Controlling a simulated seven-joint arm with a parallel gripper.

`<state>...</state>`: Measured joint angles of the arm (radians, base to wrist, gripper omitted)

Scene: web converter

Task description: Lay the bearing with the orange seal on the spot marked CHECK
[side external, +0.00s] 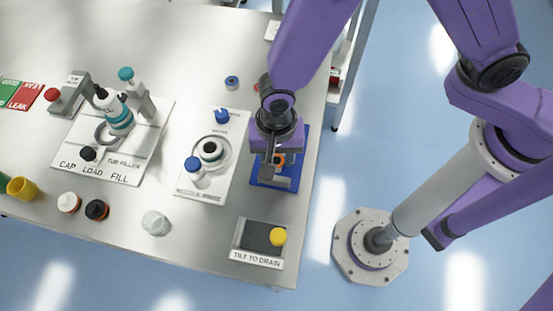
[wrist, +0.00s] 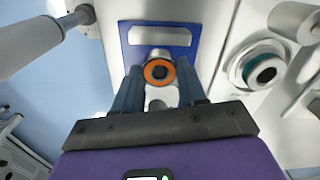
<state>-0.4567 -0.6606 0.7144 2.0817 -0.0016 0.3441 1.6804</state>
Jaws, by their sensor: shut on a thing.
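The bearing with the orange seal (wrist: 158,71) is between the fingers of my gripper (wrist: 160,82) in the wrist view, its orange ring facing the camera. The bearing (side external: 280,159) is partly hidden by my gripper (side external: 277,163) in the side view. My gripper is shut on it, over a blue plate (side external: 302,155) near the table's right edge. The plate also shows in the wrist view (wrist: 127,42), with a pale label panel on it. I cannot read CHECK on it, and cannot tell whether the bearing touches the plate.
Left of the plate stands a white fixture (side external: 206,190) with a round socket and blue knobs. A blue-rimmed ring (side external: 232,83) lies behind it. A TILT TO DRAIN tray (side external: 257,261) with a yellow knob is in front. A tube filler station (side external: 130,165) is farther left.

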